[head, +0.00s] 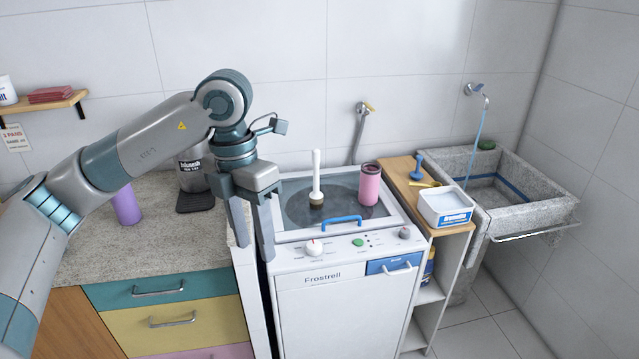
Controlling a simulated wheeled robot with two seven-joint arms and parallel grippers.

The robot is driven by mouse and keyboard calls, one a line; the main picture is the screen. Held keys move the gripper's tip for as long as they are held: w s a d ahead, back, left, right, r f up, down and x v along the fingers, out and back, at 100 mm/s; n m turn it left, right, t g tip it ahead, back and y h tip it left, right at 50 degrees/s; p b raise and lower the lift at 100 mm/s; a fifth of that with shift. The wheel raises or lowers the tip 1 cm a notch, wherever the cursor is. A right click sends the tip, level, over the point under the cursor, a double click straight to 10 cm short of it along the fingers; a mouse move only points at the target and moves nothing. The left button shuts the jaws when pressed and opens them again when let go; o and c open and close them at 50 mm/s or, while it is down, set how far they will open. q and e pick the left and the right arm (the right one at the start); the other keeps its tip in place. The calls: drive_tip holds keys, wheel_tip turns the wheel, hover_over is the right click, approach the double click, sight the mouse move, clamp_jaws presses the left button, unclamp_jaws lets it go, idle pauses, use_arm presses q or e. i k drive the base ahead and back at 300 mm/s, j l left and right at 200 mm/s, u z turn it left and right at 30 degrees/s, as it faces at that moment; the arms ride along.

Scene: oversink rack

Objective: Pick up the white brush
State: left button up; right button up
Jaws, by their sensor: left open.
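The white brush (316,180) stands upright on the round window in the top of the white washing machine, handle up, with a darker head at its base. My left gripper (256,250) points down in front of the machine's left edge, to the left of the brush and nearer to me. Its two fingers are apart with nothing between them. The gripper does not touch the brush. My right gripper is not in view.
A pink cylinder (369,185) stands right of the brush. A blue handle (341,220) rises from the machine's lid in front. A white tub (445,207) sits on the wooden shelf, beside the stone sink (530,205). A purple cup (126,207) stands on the left counter.

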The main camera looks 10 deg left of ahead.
sight(317, 198)
drive_tip(key=i, duration=1.7)
